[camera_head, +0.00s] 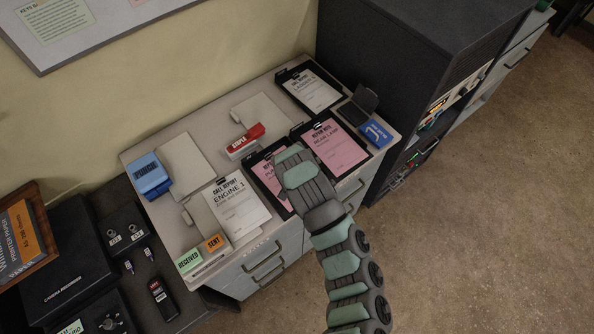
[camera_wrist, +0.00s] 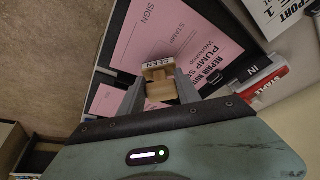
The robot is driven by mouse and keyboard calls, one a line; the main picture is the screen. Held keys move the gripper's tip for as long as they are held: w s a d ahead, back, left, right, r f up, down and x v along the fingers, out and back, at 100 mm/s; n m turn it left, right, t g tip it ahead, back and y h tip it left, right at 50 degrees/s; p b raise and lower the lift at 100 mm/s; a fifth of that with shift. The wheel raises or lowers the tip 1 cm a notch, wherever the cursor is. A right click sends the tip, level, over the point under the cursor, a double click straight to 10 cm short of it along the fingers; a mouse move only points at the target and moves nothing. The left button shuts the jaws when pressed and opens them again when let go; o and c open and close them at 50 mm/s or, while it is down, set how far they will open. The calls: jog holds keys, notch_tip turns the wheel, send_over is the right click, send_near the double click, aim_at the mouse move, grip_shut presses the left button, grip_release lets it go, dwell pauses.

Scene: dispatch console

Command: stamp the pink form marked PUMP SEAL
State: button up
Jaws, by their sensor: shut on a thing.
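The pink form marked PUMP SEAL (camera_wrist: 195,40) lies on a black clipboard in the wrist view, with SIGN and STAMP areas showing. In the head view the same form (camera_head: 268,178) is partly hidden under my arm. My gripper (camera_wrist: 158,88) is shut on a small wooden stamp (camera_wrist: 158,72) with a white label that seems to read SEEN. The stamp is over the form, in front of its printed heading in the wrist view. I cannot tell whether it touches the paper. In the head view my gripper (camera_head: 295,168) hides its fingertips and the stamp.
A red stapler (camera_head: 245,142), an open black pad case (camera_head: 358,104), a blue box (camera_head: 377,133), a blue item (camera_head: 150,178) and an ENGINE 1 report (camera_head: 237,202) crowd the cabinet top.

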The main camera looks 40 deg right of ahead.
jog(key=shift+f, duration=0.7)
dwell(1.8)
